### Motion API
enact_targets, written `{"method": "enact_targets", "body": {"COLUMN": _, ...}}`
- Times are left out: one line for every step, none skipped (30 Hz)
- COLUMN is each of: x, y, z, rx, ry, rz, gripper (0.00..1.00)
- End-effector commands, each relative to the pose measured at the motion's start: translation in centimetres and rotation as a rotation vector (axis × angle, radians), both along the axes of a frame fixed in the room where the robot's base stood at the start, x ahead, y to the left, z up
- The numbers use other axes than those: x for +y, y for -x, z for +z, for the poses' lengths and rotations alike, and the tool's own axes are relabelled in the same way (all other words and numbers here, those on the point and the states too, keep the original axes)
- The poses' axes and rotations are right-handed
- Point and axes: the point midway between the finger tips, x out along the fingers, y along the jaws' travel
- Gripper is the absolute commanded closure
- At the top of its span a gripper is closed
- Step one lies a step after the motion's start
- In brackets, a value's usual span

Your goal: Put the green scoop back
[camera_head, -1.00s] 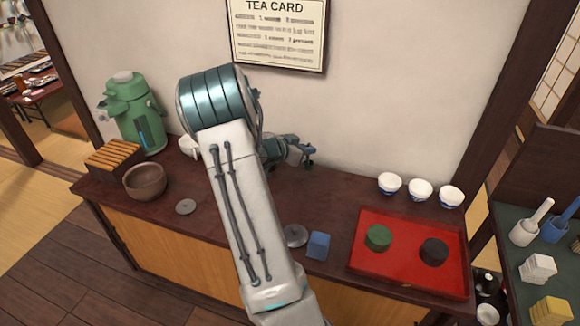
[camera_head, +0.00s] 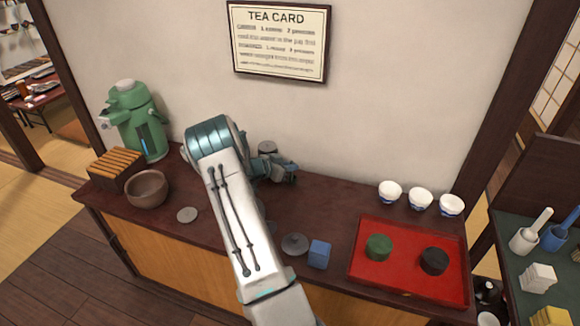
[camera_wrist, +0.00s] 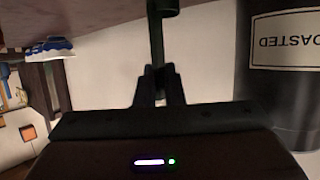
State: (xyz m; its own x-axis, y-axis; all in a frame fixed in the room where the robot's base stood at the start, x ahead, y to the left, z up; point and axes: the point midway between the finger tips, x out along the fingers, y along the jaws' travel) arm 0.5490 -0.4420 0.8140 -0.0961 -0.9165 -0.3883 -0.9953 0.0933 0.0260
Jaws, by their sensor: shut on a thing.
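The green scoop shows in the wrist view as a dark green handle (camera_wrist: 157,42) running up out of the frame from between my fingertips. My gripper (camera_wrist: 158,84) is shut on it. In the head view my gripper (camera_head: 291,179) is small, above the back of the dark counter, and the scoop cannot be made out there. A dark canister (camera_wrist: 285,100) with a label ending in "OASTED" stands to the right in the wrist view, close to the gripper but apart from it. A dark canister (camera_head: 267,148) shows behind my wrist in the head view.
A red tray (camera_head: 406,278) with a green and a black round item lies at the right, white bowls (camera_head: 420,199) behind it. A blue cube (camera_head: 319,254) and grey discs (camera_head: 294,244) lie along the front. A brown bowl (camera_head: 148,188) and green pot (camera_head: 136,120) stand left.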

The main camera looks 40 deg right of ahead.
Motion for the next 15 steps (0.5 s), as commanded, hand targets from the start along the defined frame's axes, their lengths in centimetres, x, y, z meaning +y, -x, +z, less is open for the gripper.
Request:
{"method": "enact_targets", "body": {"x": -0.03, "y": -0.03, "z": -0.03, "rx": -0.002, "ry": 0.001, "rz": 0.0, "gripper": 1.0}}
{"method": "enact_targets", "body": {"x": -0.04, "y": -0.03, "z": -0.03, "rx": -0.002, "ry": 0.001, "rz": 0.0, "gripper": 1.0}}
{"method": "enact_targets", "body": {"x": -0.04, "y": -0.03, "z": -0.01, "rx": -0.003, "ry": 0.001, "rz": 0.0, "gripper": 1.0}}
{"method": "enact_targets", "body": {"x": -0.04, "y": -0.02, "z": -0.01, "rx": -0.003, "ry": 0.001, "rz": 0.0, "gripper": 1.0}}
{"method": "enact_targets", "body": {"x": -0.04, "y": -0.02, "z": -0.01, "rx": -0.003, "ry": 0.001, "rz": -0.001, "gripper": 1.0}}
{"method": "enact_targets", "body": {"x": -0.04, "y": -0.01, "z": -0.02, "rx": -0.002, "ry": 0.001, "rz": -0.001, "gripper": 1.0}}
{"method": "enact_targets", "body": {"x": -0.03, "y": 0.0, "z": -0.05, "rx": -0.002, "ry": 0.001, "rz": -0.001, "gripper": 1.0}}
{"method": "enact_targets", "body": {"x": -0.04, "y": 0.01, "z": -0.11, "rx": -0.002, "ry": 0.001, "rz": -0.001, "gripper": 1.0}}
{"method": "enact_targets", "body": {"x": -0.04, "y": 0.01, "z": -0.27, "rx": -0.002, "ry": 0.001, "rz": -0.001, "gripper": 1.0}}
{"method": "enact_targets", "body": {"x": -0.05, "y": 0.01, "z": -0.38, "rx": -0.002, "ry": 0.001, "rz": -0.001, "gripper": 1.0}}
{"method": "enact_targets", "body": {"x": -0.04, "y": 0.02, "z": -0.47, "rx": -0.002, "ry": 0.001, "rz": -0.001, "gripper": 1.0}}
{"method": "enact_targets", "body": {"x": -0.04, "y": 0.02, "z": -0.43, "rx": -0.003, "ry": 0.001, "rz": -0.001, "gripper": 0.86}}
{"method": "enact_targets", "body": {"x": -0.04, "y": 0.01, "z": -0.39, "rx": -0.003, "ry": 0.001, "rz": -0.001, "gripper": 0.78}}
{"method": "enact_targets", "body": {"x": -0.05, "y": 0.01, "z": -0.38, "rx": -0.002, "ry": 0.001, "rz": -0.001, "gripper": 0.7}}
{"method": "enact_targets", "body": {"x": -0.05, "y": 0.01, "z": -0.38, "rx": -0.002, "ry": 0.001, "rz": -0.001, "gripper": 0.7}}
